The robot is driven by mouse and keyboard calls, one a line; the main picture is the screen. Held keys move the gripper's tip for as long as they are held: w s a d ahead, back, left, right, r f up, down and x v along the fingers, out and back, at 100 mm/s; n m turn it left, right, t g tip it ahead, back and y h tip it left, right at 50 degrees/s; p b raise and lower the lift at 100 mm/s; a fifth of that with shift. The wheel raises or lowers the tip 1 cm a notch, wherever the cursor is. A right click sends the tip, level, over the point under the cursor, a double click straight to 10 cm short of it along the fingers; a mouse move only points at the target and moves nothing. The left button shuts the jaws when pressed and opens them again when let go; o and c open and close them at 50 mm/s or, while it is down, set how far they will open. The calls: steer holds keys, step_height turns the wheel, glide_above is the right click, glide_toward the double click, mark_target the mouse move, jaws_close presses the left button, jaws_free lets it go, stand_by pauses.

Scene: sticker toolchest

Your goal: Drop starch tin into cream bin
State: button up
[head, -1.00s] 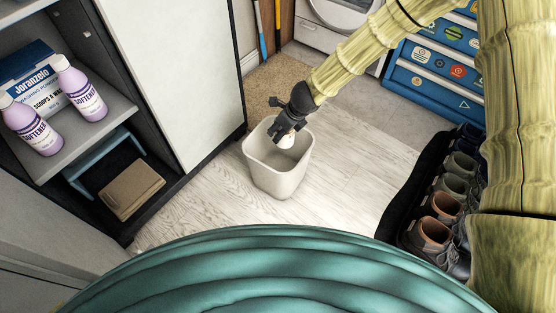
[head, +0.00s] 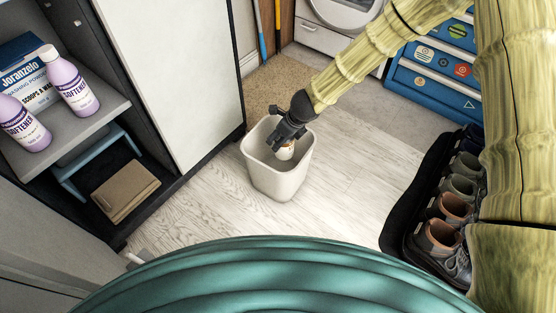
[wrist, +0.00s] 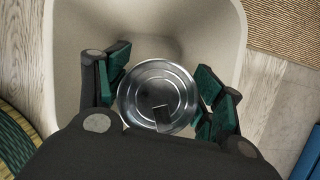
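The starch tin (head: 286,151) hangs below my gripper (head: 287,137) in the head view, within the mouth of the cream bin (head: 277,183). Its pale side with an orange patch shows. In the wrist view its round silvery top (wrist: 157,90) sits between the green-padded fingers of my gripper (wrist: 162,85), which are closed around it. The bin's pale inner wall (wrist: 85,45) surrounds the tin in that view. The tin's lower part is partly hidden by the bin's near rim.
A shelf unit (head: 100,130) with purple softener bottles (head: 70,85) and a brown box (head: 126,190) stands at left. Shoes (head: 457,207) sit on a black tray at right. A blue tool chest (head: 432,72) is behind. Pale floor around the bin is clear.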

steer(key=shift+o, duration=1.2)
steer(key=v, duration=1.2)
